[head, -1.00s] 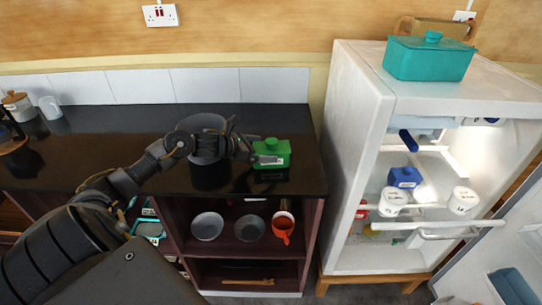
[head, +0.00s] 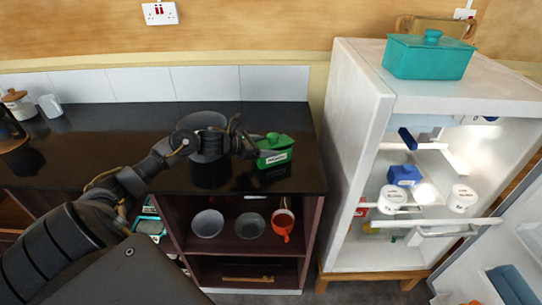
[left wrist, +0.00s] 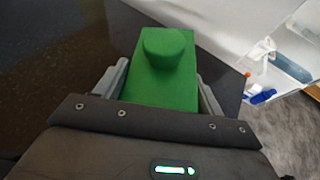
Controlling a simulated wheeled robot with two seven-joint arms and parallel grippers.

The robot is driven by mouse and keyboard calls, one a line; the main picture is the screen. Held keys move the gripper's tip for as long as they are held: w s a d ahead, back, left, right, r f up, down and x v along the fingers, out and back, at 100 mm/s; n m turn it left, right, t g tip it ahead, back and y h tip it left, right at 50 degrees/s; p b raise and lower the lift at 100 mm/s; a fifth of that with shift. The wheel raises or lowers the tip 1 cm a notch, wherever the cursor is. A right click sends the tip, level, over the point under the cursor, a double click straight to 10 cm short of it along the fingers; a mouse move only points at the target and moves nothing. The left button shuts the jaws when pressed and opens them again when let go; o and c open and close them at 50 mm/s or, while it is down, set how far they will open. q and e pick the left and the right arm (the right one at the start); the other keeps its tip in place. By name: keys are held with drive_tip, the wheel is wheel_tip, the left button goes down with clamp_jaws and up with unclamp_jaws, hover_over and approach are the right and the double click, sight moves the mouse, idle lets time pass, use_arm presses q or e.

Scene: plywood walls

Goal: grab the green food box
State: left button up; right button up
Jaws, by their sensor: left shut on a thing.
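The green food box (head: 274,151) is at the right end of the black counter, slightly tilted, with a round knob on its lid. Its shadow or reflection shows on the counter below it. My left gripper (head: 250,148) reaches it from the left and is shut on it. In the left wrist view the green box (left wrist: 160,85) sits between the two grey fingers (left wrist: 158,88), one on each side. My right gripper is not in view.
A dark grey pot (head: 204,137) stands on the counter (head: 100,140) behind my left arm. The open white fridge (head: 362,95) stands to the right, with a teal box (head: 428,57) on top. Bowls (head: 207,223) and an orange-red mug (head: 283,222) sit on the shelf below.

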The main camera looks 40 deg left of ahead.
use_arm(q)
drive_tip(key=shift+f, duration=0.1)
drive_tip(key=shift+a+r+b, duration=0.1)
drive_tip(key=shift+r+b, duration=0.45)
wheel_tip(320, 180, up, 2)
drive_tip(key=shift+b, duration=0.45)
drive_tip(key=s+d+r, duration=0.2)
drive_tip(key=d+r, duration=0.1)
drive_tip(key=s+d+r+b, duration=0.1)
drive_tip(key=s+d+r, duration=0.2)
drive_tip(key=d, duration=0.1)
drive_tip(key=s+d+r+b, duration=0.1)
drive_tip(key=s+d+r, duration=0.2)
drive_tip(key=d, duration=0.1)
drive_tip(key=shift+s+d+r, duration=0.15)
drive_tip(key=shift+d+r, duration=0.1)
drive_tip(key=shift+r, duration=0.15)
